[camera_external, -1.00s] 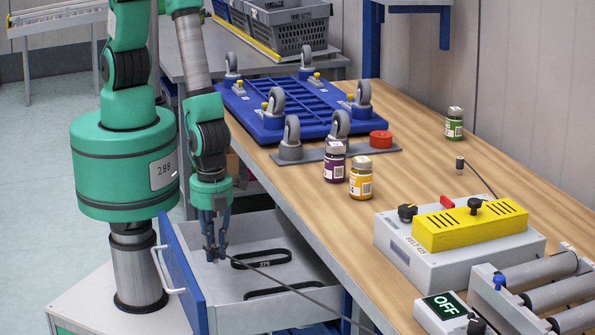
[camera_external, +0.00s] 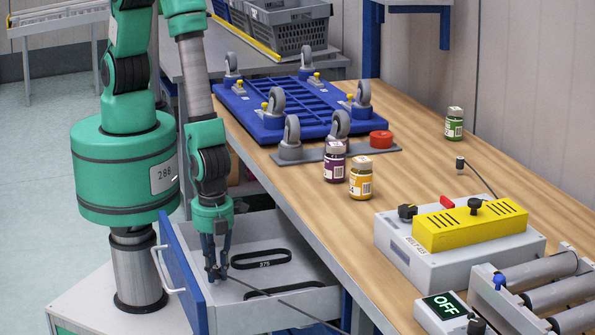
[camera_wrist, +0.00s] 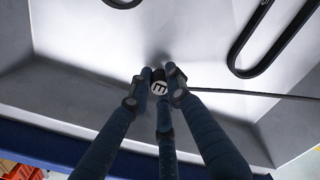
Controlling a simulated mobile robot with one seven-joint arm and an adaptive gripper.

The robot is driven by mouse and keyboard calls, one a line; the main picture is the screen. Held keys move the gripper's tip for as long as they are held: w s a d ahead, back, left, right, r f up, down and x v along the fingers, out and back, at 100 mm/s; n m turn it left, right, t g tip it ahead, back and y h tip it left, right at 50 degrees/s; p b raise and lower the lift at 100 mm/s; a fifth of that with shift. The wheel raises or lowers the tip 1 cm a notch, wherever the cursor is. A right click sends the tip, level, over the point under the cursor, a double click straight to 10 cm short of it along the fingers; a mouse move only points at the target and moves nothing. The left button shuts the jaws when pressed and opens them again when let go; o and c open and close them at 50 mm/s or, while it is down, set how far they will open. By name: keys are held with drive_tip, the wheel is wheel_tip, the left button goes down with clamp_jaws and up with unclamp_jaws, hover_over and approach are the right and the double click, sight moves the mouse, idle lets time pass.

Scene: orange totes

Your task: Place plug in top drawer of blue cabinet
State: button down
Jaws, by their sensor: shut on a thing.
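My gripper (camera_external: 216,272) points down inside the open top drawer, near its blue front (camera_external: 183,275). Its blue fingers are shut on the plug, a small dark piece with a round pale end face (camera_wrist: 160,88) in the wrist view. A dark cable (camera_wrist: 240,93) runs from the plug to the right and over the drawer's side in the external view. The grey drawer (camera_external: 262,235) is pulled out from under the workbench. The plug is low in the drawer; whether it touches the drawer floor I cannot tell.
Two black belts (camera_external: 262,259) lie on the drawer floor to the right of my gripper. The wooden bench top (camera_external: 300,205) stands above the drawer's right side, with jars, a yellow-topped device (camera_external: 468,226) and a blue wheeled frame (camera_external: 290,105). The drawer floor near its front is clear.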

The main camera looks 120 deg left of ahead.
sight(216, 267)
drive_tip(key=shift+f, duration=0.15)
drive_tip(key=c, duration=1.6)
unclamp_jaws()
drive_tip(key=shift+c, duration=0.2)
wheel_tip(216, 267, up, 12)
drive_tip(key=p, duration=0.2)
drive_tip(key=shift+p, duration=0.4)
drive_tip(key=shift+w+r, duration=0.1)
drive_tip(key=shift+r, duration=0.15)
